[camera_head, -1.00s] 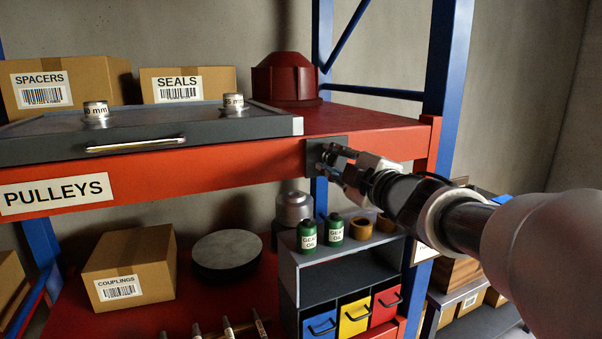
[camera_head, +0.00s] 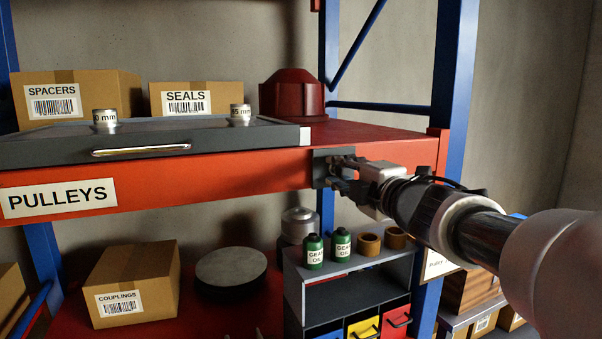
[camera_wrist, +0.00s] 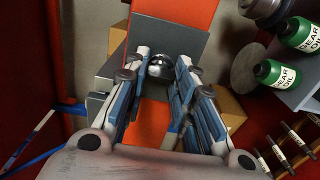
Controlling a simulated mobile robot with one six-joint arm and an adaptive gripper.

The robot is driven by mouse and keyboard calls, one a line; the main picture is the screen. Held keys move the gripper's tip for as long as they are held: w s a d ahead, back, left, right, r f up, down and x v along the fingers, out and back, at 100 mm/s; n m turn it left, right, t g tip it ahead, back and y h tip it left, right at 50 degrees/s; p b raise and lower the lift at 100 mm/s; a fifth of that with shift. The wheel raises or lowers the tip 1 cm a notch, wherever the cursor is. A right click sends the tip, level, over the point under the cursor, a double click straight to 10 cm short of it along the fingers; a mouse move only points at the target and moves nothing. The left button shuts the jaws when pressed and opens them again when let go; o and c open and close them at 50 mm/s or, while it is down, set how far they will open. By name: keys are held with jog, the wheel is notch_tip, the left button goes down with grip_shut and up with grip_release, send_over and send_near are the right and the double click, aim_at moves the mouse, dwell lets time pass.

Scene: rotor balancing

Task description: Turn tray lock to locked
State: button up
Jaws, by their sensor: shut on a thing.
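The tray lock has a dark grey plate (camera_head: 320,169) on the red shelf's front edge, right of the tray. In the wrist view its round metal knob (camera_wrist: 161,66) sits between my fingertips, in front of the grey plate (camera_wrist: 168,50). My gripper (camera_head: 345,172) is at the plate, and it also shows in the wrist view (camera_wrist: 160,75), shut on the knob. The fingers hide most of the knob in the head view. The grey tray (camera_head: 230,137) with a bar handle (camera_head: 140,150) lies on the shelf. I cannot tell the lock's turned position.
Two weights, one (camera_head: 105,119) at left and one (camera_head: 240,114) at right, stand on the tray. A blue upright (camera_head: 455,90) rises right of my gripper. Gear oil bottles (camera_head: 314,251) and rolls of tape (camera_head: 369,244) stand on a rack below my arm.

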jog(key=o, duration=1.1)
jog(key=shift+c, duration=0.2)
jog(key=v, duration=0.7)
jog(key=shift+s, duration=0.25)
